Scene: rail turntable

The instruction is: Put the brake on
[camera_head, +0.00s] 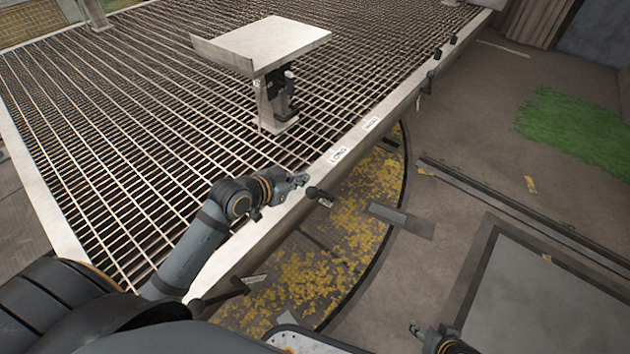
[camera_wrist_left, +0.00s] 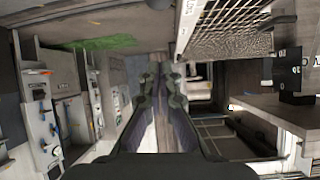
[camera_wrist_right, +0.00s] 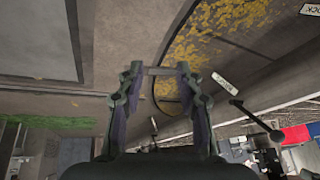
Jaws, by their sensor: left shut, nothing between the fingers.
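Several levers with black knobs stick out along the edge of the grated deck. The nearer-middle lever (camera_head: 318,193) is right beside my left gripper (camera_head: 299,180), just beyond its fingertips; I cannot tell whether they touch. Another lever (camera_head: 240,285) is lower left, and a further lever (camera_head: 421,97) is up the edge. I cannot tell which is the brake. My left gripper is shut and empty; its fingers are close together in the left wrist view (camera_wrist_left: 161,75). My right gripper (camera_wrist_right: 158,72) is open and empty, low at the bottom right of the head view (camera_head: 414,328). A lever (camera_wrist_right: 275,135) shows in the right wrist view.
The grated deck has a pale metal rim (camera_head: 250,232) with white labels (camera_head: 338,155). A pedestal with a flat top (camera_head: 265,42) stands on the deck. Open ground lies to the right.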

